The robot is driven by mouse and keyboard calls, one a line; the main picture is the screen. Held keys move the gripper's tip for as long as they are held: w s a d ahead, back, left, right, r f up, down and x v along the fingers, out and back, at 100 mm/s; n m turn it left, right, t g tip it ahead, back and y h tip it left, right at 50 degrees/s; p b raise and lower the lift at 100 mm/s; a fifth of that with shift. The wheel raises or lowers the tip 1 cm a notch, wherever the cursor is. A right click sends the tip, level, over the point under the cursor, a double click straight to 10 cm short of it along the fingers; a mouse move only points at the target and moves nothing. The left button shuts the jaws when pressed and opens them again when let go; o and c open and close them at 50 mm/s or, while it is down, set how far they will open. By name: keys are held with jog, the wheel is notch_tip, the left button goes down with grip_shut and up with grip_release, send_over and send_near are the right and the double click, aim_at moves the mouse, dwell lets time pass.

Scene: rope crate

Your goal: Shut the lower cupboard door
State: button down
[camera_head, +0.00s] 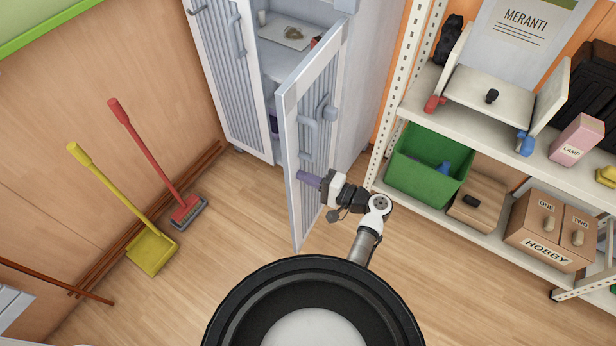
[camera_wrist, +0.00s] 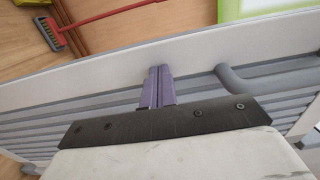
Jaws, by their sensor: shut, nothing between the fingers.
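The cupboard (camera_head: 365,80) is pale grey and stands at the back. Its lower door (camera_head: 313,110), white-framed with grey slats, stands open and swung out towards me. The door has a grey handle (camera_head: 325,112), which also shows in the wrist view (camera_wrist: 240,82). My gripper (camera_head: 304,178) is shut, its purple fingers at the door's slatted face below the handle. In the wrist view the fingers (camera_wrist: 156,75) lie over the slats beside the white frame (camera_wrist: 120,58). I cannot tell whether they touch the door. Another slatted door (camera_head: 228,75) is to the left.
A shelf rack (camera_head: 400,110) stands close to the right of my arm, with a green crate (camera_head: 405,190) and cardboard boxes (camera_head: 545,225). A red broom (camera_head: 150,150) and yellow dustpan (camera_head: 150,252) lean at the left wall. The floor left of the door is clear.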

jog(key=w+a+m+t+h+p, duration=0.3)
jog(key=w+a+m+t+h, duration=0.8)
jog(key=w+a, duration=0.7)
jog(key=w+m+h+b, duration=0.1)
jog(key=w+h+b, duration=0.2)
jog(key=w+b, duration=0.3)
jog(key=w+d+m+g+h+b, duration=0.1)
jog(key=w+m+h+b, duration=0.1)
jog(key=w+h+b, duration=0.2)
jog(key=w+m+h+b, duration=0.2)
jog(key=w+h+b, duration=0.1)
jog(key=w+b, duration=0.6)
jog(key=shift+w+d+h+b, duration=0.2)
jog(key=shift+w+h+b, duration=0.15)
jog(key=shift+w, duration=0.3)
